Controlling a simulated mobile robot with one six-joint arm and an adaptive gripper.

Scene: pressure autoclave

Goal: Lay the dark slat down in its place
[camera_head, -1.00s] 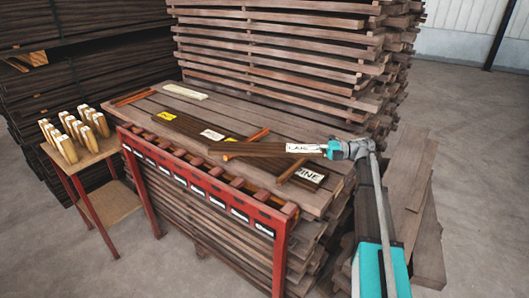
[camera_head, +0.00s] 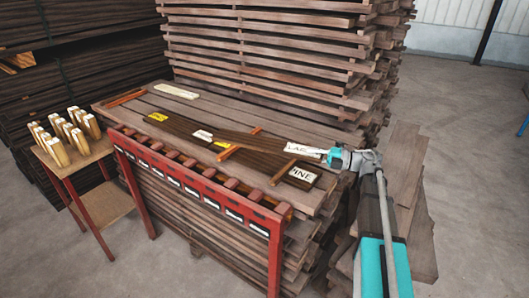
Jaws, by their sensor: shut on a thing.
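My gripper (camera_head: 332,156) is shut on the right end of a dark slat (camera_head: 250,142), close to its white label (camera_head: 305,151). The slat slants down to the right, above or across a longer dark board (camera_head: 180,126) on the stack's top. That board carries a yellow label (camera_head: 158,117) and white labels, one (camera_head: 303,174) at its right end.
A red rack (camera_head: 200,183) with several labelled slots runs along the stack's front. A small table (camera_head: 88,154) with several pale wooden blocks stands left. A tall timber stack (camera_head: 260,50) rises behind. A pale strip (camera_head: 176,91) lies at the back left.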

